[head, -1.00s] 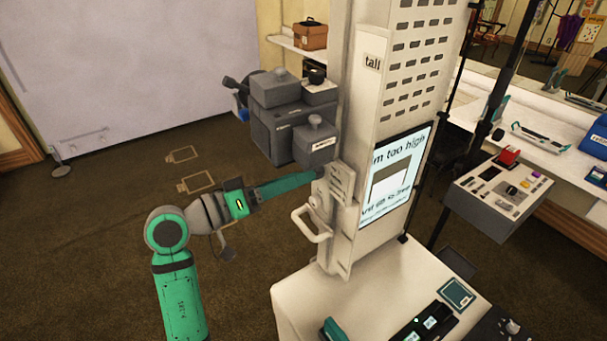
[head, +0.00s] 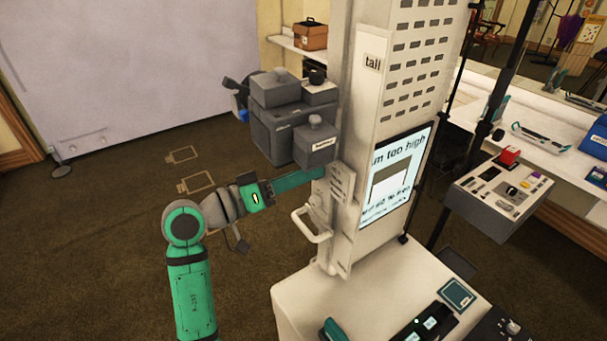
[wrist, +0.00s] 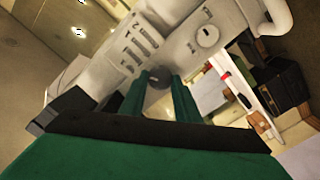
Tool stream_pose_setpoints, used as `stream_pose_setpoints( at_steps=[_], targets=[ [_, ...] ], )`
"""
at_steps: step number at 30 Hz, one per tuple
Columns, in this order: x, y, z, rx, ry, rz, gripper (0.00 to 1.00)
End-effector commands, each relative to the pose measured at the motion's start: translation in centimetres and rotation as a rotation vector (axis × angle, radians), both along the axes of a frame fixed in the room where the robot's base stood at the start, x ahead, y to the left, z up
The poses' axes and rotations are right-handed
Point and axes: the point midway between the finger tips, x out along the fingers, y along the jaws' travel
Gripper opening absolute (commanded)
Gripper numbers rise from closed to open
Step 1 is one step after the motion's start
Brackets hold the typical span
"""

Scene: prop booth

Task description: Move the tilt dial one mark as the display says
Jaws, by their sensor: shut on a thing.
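A tall pale booth column (head: 352,110) carries a display (head: 398,178). Its top line reads roughly "I'm too high" above a drawing of a frame; its lower text is too small to read surely. My gripper (head: 322,174) reaches the column's left side at a slotted plate. In the wrist view my green fingers (wrist: 157,90) are shut on a dark round knob (wrist: 158,77), beside the slotted pale housing. I cannot read any marks around the knob. A pale round dial-like part (wrist: 208,36) sits apart, up and right of my fingers.
A white handle (head: 311,226) juts out just below my gripper. A grey camera-like block (head: 290,115) sticks out above it. A white counter (head: 300,295) stands below, and a control panel (head: 505,192) is at the right.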

Motion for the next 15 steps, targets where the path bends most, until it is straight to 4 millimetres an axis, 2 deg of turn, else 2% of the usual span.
stream_pose_setpoints(
  at_steps=[9, 15],
  targets=[
    [0.10, -0.16, -0.01, 0.138, -0.207, 0.000, 0.07],
    [0.08, -0.20, -0.06, 0.183, -0.270, -0.001, 0.07]
  ],
)
